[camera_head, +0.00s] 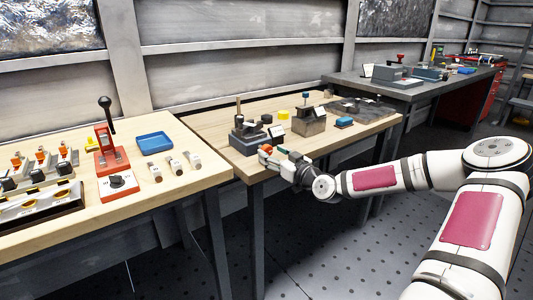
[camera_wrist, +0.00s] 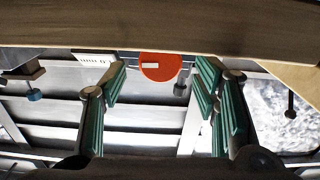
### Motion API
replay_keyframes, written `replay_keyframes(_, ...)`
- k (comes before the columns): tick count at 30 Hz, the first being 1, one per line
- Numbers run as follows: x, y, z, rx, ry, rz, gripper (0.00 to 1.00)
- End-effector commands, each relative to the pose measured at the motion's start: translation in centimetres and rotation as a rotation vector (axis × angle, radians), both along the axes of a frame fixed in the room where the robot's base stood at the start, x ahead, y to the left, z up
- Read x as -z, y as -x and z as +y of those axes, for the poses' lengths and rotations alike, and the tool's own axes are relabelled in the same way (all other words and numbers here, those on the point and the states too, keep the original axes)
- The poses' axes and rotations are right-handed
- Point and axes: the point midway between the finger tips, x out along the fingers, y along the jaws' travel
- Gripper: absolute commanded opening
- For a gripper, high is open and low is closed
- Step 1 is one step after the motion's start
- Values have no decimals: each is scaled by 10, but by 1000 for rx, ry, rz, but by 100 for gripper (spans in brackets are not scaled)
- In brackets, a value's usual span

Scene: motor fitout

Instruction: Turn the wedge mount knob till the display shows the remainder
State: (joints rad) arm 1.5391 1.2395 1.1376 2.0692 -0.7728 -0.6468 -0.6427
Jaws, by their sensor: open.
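An orange-red round knob (camera_wrist: 162,66) with a white mark shows in the wrist view, between my fingertips in the picture. I cannot tell whether it lies within their reach. In the head view an orange-red spot (camera_head: 265,149) shows beside my gripper, at the front of the middle table. My gripper (camera_head: 277,155) is open, with its green-padded fingers (camera_wrist: 163,78) spread and nothing held. A dark block fixture (camera_head: 248,137) stands just behind it. A small pale plate (camera_head: 277,131) sits by this fixture; no reading on it is legible.
A second block fixture (camera_head: 309,124) with a blue-topped post, a yellow piece (camera_head: 283,114) and a blue block (camera_head: 344,122) stand on the middle wooden table (camera_head: 215,116). The left table holds a red lever stand (camera_head: 110,162) and blue tray (camera_head: 154,141). A grey bench (camera_head: 420,92) stands behind.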

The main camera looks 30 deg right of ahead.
Motion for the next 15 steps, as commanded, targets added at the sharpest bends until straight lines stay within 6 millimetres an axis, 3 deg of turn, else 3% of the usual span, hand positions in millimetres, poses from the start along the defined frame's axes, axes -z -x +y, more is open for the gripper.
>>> replay_keyframes(6, 1, -29, 1, 0, -2, -1, 55)
replay_keyframes(15, 0, -37, 1, 0, -1, 0, 55)
